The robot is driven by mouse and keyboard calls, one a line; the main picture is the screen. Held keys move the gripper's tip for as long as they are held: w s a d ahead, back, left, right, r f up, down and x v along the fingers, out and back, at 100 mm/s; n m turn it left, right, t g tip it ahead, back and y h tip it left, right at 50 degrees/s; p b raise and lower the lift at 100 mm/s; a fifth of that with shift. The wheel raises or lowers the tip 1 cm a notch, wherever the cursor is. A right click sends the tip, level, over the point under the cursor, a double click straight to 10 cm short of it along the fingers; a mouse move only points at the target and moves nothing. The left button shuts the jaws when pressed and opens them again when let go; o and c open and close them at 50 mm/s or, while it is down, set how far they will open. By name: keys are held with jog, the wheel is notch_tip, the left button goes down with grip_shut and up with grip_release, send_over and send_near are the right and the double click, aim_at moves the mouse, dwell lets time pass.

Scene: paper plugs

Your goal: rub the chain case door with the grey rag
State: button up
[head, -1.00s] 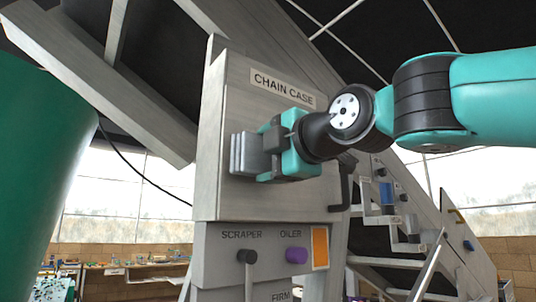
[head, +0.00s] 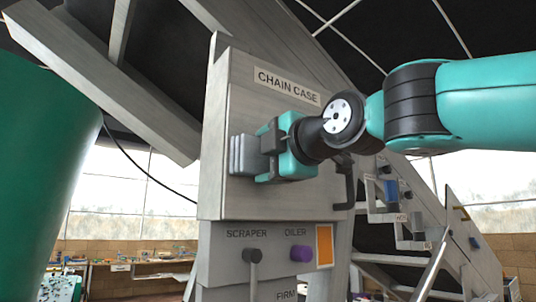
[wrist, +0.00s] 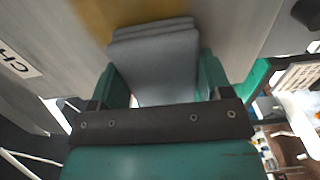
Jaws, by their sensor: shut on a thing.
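The chain case door (head: 222,110) is a grey metal panel with a "CHAIN CASE" label, in the middle of the head view. My gripper (head: 262,154) is in front of it, below the label. It is shut on the grey rag (head: 240,154), a folded layered pad that sticks out to the left of the fingers. In the wrist view the rag (wrist: 155,60) lies between the two teal fingers, close to the door surface (wrist: 230,25). A yellowish patch (wrist: 105,15) shows on the door beyond the rag. I cannot tell whether the rag touches the door.
Below the door is a panel with a scraper lever (head: 252,256), a purple oiler knob (head: 302,253) and an orange plate (head: 324,246). A dark handle (head: 345,185) stands at the door's right edge. A large green cylinder (head: 45,170) fills the left side.

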jog(key=shift+w+a, duration=0.1)
jog(key=shift+w, duration=0.05)
jog(key=w+d+b, duration=0.1)
jog(key=w+d, duration=0.5)
jog(key=d, duration=0.4)
jog(key=shift+w, duration=0.35)
dwell(0.7)
